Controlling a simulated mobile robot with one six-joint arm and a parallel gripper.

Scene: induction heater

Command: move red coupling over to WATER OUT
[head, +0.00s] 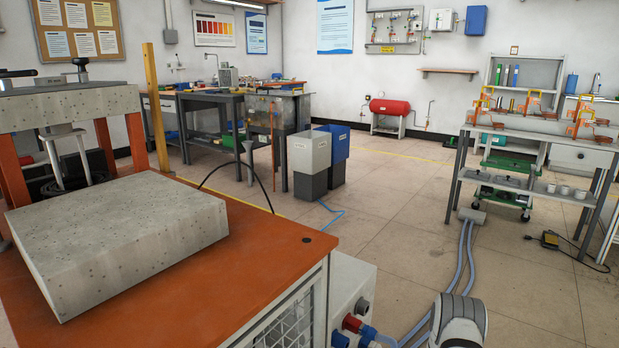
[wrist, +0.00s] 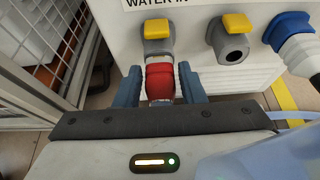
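In the wrist view the red coupling (wrist: 160,83) sits on the left port, under its yellow lever (wrist: 156,28). The label above this port reads WATER IN, cut by the top edge. My gripper (wrist: 161,85) has its blue-grey fingers close on both sides of the coupling and appears shut on it. To the right is a grey port (wrist: 233,50) with a yellow lever and an open, empty mouth; no label for it shows. In the head view a red part (head: 352,323) shows on the cabinet side; I cannot tell whether it is the same coupling.
A blue and white connector (wrist: 292,38) sits right of the empty port. A pale blue hose blurs across the wrist view's lower right. A wire-mesh cage (wrist: 40,50) stands close on the left. In the head view the orange bench (head: 240,240) carries a concrete block.

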